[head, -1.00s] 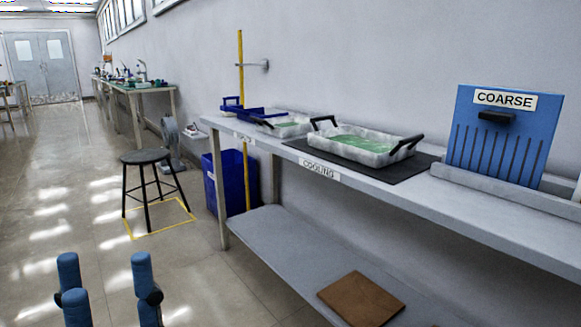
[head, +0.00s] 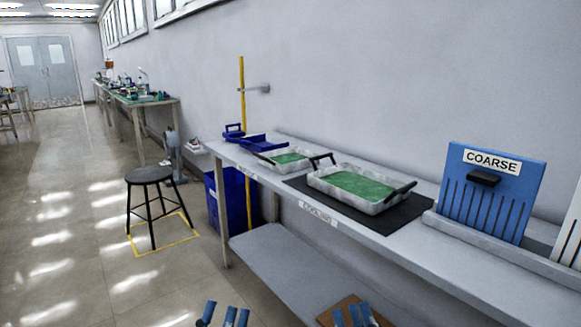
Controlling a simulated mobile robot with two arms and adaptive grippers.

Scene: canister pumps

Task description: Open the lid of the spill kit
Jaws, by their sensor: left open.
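I see nothing that I can identify as the spill kit or its lid. My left gripper (head: 224,314) shows only its blue fingers at the bottom edge, apart and empty, over the floor beside the bench. My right gripper (head: 352,315) shows its blue fingers at the bottom edge, in front of the brown board on the lower shelf. Gaps show between its fingers and I see nothing held. The rest of both grippers is cut off by the frame.
The grey bench (head: 400,246) runs along the right wall. It carries trays of green material (head: 360,186) and a blue COARSE board (head: 490,200). A blue bin (head: 238,205) stands under its far end. A black stool (head: 150,175) stands left. The floor aisle (head: 70,220) is clear.

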